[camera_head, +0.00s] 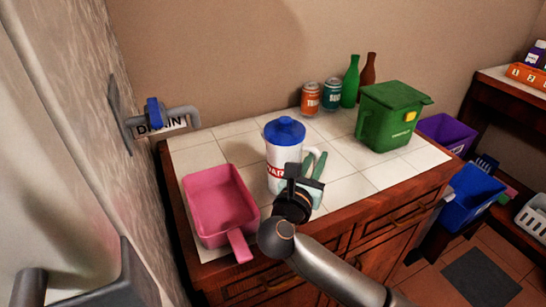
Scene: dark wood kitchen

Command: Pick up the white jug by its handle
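The white jug (281,157) stands upright on the tiled counter, with a blue lid and a red-lettered label. My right gripper (314,164) is at the jug's right side, where the handle would be. Its two greenish fingers point up and away from me, with a narrow gap between them. A pale curved part shows near the fingertips, but I cannot tell whether it is the handle or whether the fingers grip it. My wrist covers the jug's lower right part. My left gripper is not in view.
A pink pan-like tray (217,205) lies left of the jug. Behind are an orange can (310,99), a teal can (331,94), a green bottle (350,84) and a brown bottle (369,72). A green bin (385,118) stands to the right. Tiles between are clear.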

